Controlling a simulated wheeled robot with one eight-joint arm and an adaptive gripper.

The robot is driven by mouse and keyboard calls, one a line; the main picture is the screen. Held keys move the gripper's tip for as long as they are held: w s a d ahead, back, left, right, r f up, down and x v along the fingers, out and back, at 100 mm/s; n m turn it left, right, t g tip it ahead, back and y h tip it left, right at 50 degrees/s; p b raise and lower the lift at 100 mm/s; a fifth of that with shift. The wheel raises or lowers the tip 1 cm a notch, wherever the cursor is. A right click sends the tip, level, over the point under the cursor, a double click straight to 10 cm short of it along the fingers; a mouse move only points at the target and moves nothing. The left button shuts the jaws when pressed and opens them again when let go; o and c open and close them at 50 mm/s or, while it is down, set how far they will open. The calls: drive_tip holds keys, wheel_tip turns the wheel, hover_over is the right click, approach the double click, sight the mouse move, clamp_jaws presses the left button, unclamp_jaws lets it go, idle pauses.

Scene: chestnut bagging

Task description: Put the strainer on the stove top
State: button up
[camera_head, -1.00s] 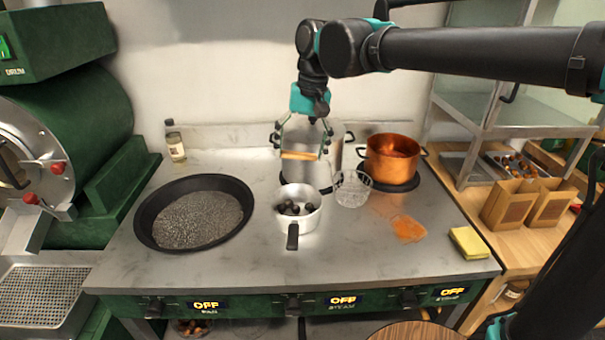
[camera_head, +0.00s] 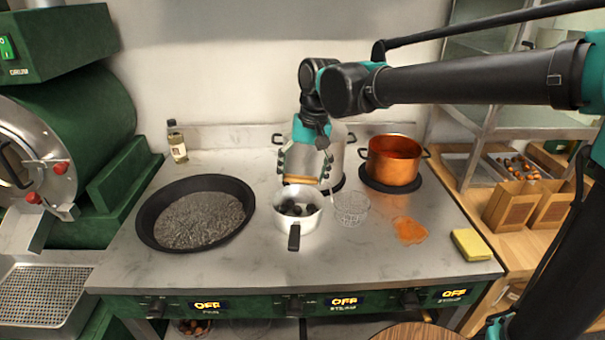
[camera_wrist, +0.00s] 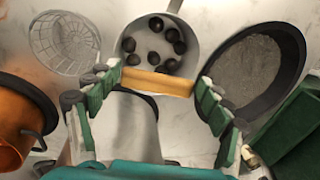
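The strainer is a round wire basket (camera_head: 350,208) with a wooden handle (camera_head: 300,180). My gripper (camera_head: 302,178) is shut on the handle, with a finger on each end of it, and the basket hangs out to the right. The wrist view shows the handle (camera_wrist: 157,82) across my gripper (camera_wrist: 157,88) and the basket (camera_wrist: 65,42) at the upper left. The basket is low over the grey stove top (camera_head: 330,258), between the saucepan and an orange patch. I cannot tell whether it touches the surface. The link between handle and basket is mostly hidden by a finger.
A saucepan (camera_head: 299,222) with several dark chestnuts stands beside the basket, just below my gripper. A black pan (camera_head: 150,232) is on the left. A steel pot (camera_head: 335,150) and a copper pot (camera_head: 394,160) stand behind. A yellow sponge (camera_head: 470,244) lies front right. The front middle is clear.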

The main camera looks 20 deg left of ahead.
drive_tip(key=o, duration=0.4)
drive_tip(key=shift+r, duration=0.1)
wheel_tip(320, 180, up, 12)
drive_tip(key=d, duration=0.1)
drive_tip(key=shift+w+d, duration=0.35)
drive_tip(key=shift+w, duration=0.05)
